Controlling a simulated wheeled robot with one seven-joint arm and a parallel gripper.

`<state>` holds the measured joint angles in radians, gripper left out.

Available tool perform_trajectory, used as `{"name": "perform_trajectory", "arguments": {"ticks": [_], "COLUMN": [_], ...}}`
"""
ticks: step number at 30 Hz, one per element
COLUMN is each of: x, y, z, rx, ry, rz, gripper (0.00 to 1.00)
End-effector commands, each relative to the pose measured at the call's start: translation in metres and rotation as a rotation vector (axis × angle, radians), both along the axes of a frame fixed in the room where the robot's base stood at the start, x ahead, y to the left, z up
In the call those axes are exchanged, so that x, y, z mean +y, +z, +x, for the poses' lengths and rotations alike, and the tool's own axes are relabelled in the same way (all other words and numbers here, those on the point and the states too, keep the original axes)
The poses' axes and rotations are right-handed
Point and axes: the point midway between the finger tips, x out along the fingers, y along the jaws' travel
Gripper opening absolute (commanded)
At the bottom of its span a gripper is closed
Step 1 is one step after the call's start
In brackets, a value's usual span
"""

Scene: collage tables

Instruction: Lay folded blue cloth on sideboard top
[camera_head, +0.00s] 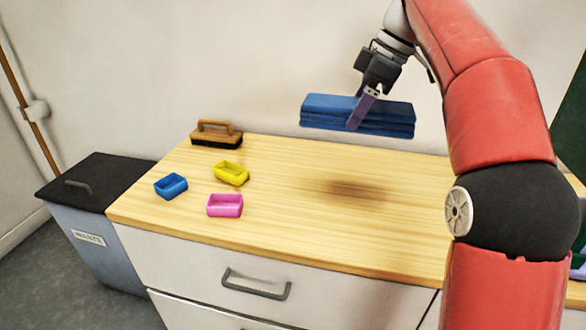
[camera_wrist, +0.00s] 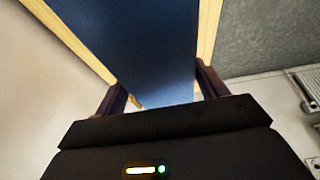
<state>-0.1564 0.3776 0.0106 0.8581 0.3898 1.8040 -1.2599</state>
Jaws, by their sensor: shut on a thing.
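The folded blue cloth (camera_head: 390,117) is a flat stack of layers held in the air above the wooden sideboard top (camera_head: 300,185). My gripper (camera_head: 359,108) is shut on the cloth, with one purple finger showing across its near side. A soft dark shadow lies on the bare wood below, and the cloth is apart from the surface. In the wrist view the cloth (camera_wrist: 140,45) fills the space between the two fingers (camera_wrist: 160,92), with strips of wood showing beside it.
On the sideboard's left part are a brush (camera_head: 216,134), a yellow tray (camera_head: 231,173), a blue tray (camera_head: 171,186) and a pink tray (camera_head: 225,206). The wood's middle is clear. A lidded waste bin (camera_head: 95,222) stands at left; a wall is behind.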

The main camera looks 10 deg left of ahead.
Motion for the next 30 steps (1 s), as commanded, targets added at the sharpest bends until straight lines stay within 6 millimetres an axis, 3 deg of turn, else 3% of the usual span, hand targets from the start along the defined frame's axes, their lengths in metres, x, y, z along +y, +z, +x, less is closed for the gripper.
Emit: {"name": "perform_trajectory", "arguments": {"ticks": [15,19,26,30], "x": [0.0,0.0,0.0,0.0], "y": [-0.128,-0.15,-0.166,-0.186], "z": [-0.001,-0.001,0.0,-0.001], "rx": [0.004,0.002,0.0,0.003], "ry": [-0.001,0.0,0.0,0.0], "rz": [-0.001,-0.001,0.0,0.0], "gripper": [0.48,0.48,0.48,0.48]}}
